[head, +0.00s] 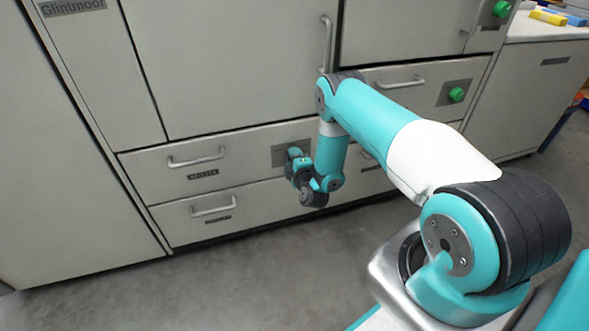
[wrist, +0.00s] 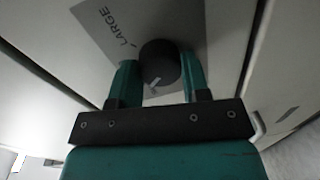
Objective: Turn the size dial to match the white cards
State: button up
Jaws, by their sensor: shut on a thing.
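The dark round size dial (wrist: 158,64) sits on a grey plate (wrist: 104,18) on the cabinet front. The plate has the word LARGE beside the dial, at its upper left in the wrist view. A pale mark shows on the dial's lower edge. My gripper (wrist: 160,72) is shut on the dial, with one teal finger on each side. In the head view my gripper (head: 294,156) is at the plate (head: 279,158) on the upper low drawer and hides the dial. I cannot make out any white cards.
Drawers with bar handles (head: 196,159) lie left of my gripper, one above another. Green knobs (head: 456,94) on grey plates are at the right. A bench (head: 540,27) at the far right holds yellow and blue items. The floor (head: 200,285) in front is clear.

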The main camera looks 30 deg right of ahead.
jog(key=shift+f+n+b, duration=0.15)
jog(key=shift+n+b, duration=0.85)
jog(key=shift+b, duration=0.1)
jog(key=o, duration=0.9)
jog(key=shift+s, duration=0.1)
jog(key=p+v, duration=0.8)
jog(key=p, duration=0.1)
jog(key=p+v, duration=0.8)
jog(key=v, duration=0.1)
jog(key=shift+a+r+p, duration=0.25)
jog(key=shift+p, duration=0.1)
